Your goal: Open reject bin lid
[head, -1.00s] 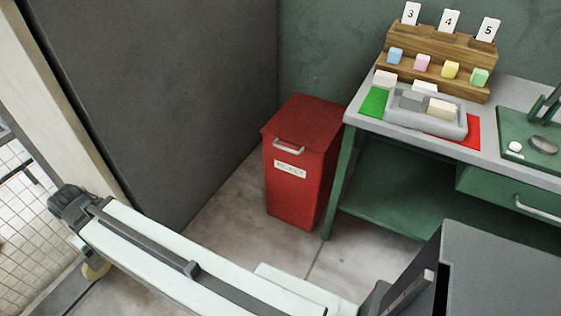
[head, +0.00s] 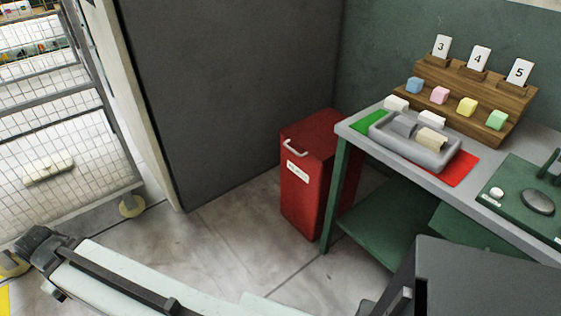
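The red reject bin (head: 302,205) stands on the floor in the corner, left of the green workbench. Its red lid (head: 318,133) lies shut on top. A pale handle (head: 295,149) sits at the lid's front edge, above a white label on the front. The bin's right side is partly hidden by the bench leg. My arm stretches across the bottom left of the head view, well in front of the bin and apart from it. My gripper's fingers cannot be made out.
The workbench (head: 480,187) holds a grey tray (head: 440,159) with foam blocks, a wooden rack (head: 487,100) with coloured cubes and number cards, and a green scale-like device. A dark panel (head: 235,90) stands behind the bin. A mesh gate (head: 70,120) is at left. Floor before the bin is clear.

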